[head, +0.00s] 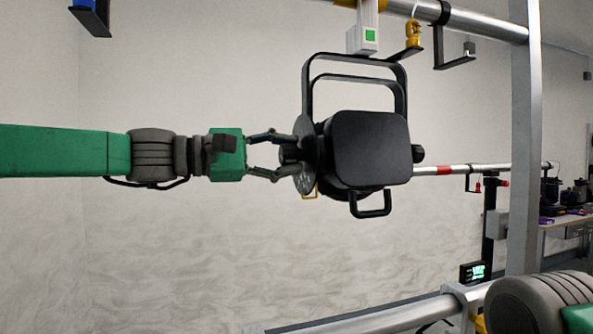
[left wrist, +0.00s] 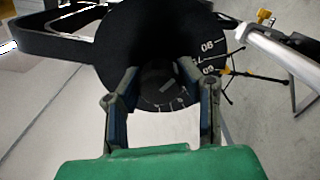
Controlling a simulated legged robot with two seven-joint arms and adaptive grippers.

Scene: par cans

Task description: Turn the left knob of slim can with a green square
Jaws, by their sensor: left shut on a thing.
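The black slim can (head: 370,150) hangs in its yoke (head: 306,85) below a white clamp bearing a green square (head: 370,35). Its left knob (head: 288,153) is dark and sits outside a round plate (head: 304,183). My left gripper (head: 281,155) comes in from the left, with its fingers closed above and below this knob. In the left wrist view, the fingers (left wrist: 170,85) grip either side of the knob (left wrist: 160,78), in front of the dark disc with white scale marks (left wrist: 208,57). My right gripper is out of view.
A metal pipe (head: 470,22) runs overhead, and a vertical post (head: 524,150) stands right of the can. Another pipe with a red band (head: 470,169) lies behind. A lower rail (head: 380,318) crosses the bottom. Space below the left arm is clear.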

